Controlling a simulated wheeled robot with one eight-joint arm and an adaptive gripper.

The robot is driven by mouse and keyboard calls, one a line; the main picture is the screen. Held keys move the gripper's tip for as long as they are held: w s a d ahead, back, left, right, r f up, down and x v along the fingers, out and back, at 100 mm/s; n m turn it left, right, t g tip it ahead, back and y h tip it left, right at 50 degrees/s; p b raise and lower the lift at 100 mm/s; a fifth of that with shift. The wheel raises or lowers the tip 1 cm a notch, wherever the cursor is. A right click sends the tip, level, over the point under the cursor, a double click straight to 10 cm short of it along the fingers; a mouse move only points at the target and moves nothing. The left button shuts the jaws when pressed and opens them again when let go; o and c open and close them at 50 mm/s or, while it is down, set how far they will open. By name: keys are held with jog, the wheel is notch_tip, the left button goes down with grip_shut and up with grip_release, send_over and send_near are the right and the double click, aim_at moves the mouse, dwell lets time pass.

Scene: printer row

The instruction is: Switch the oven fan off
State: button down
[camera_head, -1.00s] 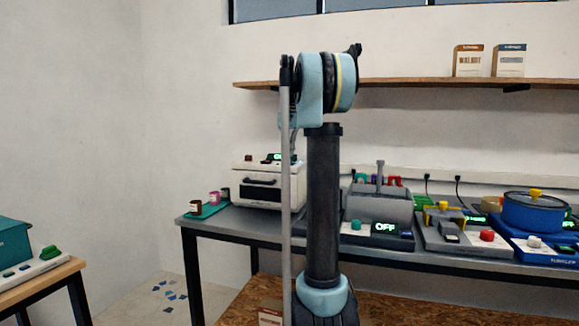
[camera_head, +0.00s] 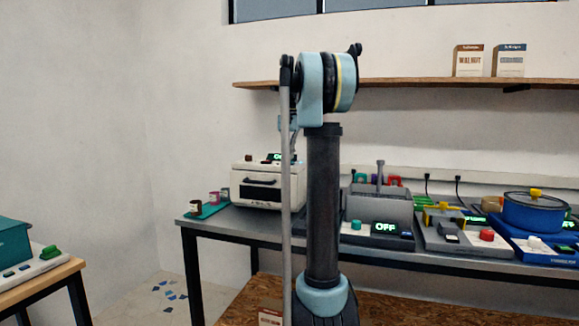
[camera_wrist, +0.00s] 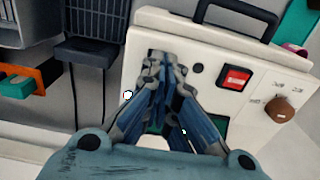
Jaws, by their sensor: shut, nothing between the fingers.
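The oven (camera_head: 262,193) is a white box with a dark handle on its front, on the far bench left of my arm. Its small green display (camera_head: 281,157), partly behind my arm, seems to read ON. In the wrist view the oven's white panel (camera_wrist: 150,20) fills the middle and right. It carries a red rocker switch (camera_wrist: 235,78), a brown knob (camera_wrist: 283,109) and a small dark round spot (camera_wrist: 196,68). My gripper (camera_wrist: 160,60) is shut and empty, its fingertips over the panel left of the red switch. I cannot tell whether they touch it. My arm hides the gripper in the head view.
On the bench, a grey machine (camera_head: 378,205) with an OFF display stands right of the oven, then a blue pot (camera_head: 533,214). A teal tray (camera_head: 207,211) with jars lies left of the oven. A wooden shelf (camera_head: 420,83) runs above.

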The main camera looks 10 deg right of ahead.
jog(key=shift+f, duration=0.55)
dwell(0.4)
jog(key=shift+r, duration=3.5)
jog(key=s+a+f+n+t, duration=0.1)
jog(key=s+a+f+n, duration=0.1)
jog(key=s+f, duration=0.7)
jog(key=s+a+f+n, duration=0.15)
jog(key=s+f, duration=0.35)
jog(key=s, duration=0.7)
jog(key=s+a+f+n, duration=0.1)
jog(key=s+f, duration=0.9)
jog(key=f, duration=0.3)
jog(key=s+f+n+t, duration=0.1)
jog(key=s+f, duration=0.8)
jog(key=f, duration=0.3)
jog(key=shift+s+a+f+n, duration=0.35)
jog(key=shift+r, duration=0.1)
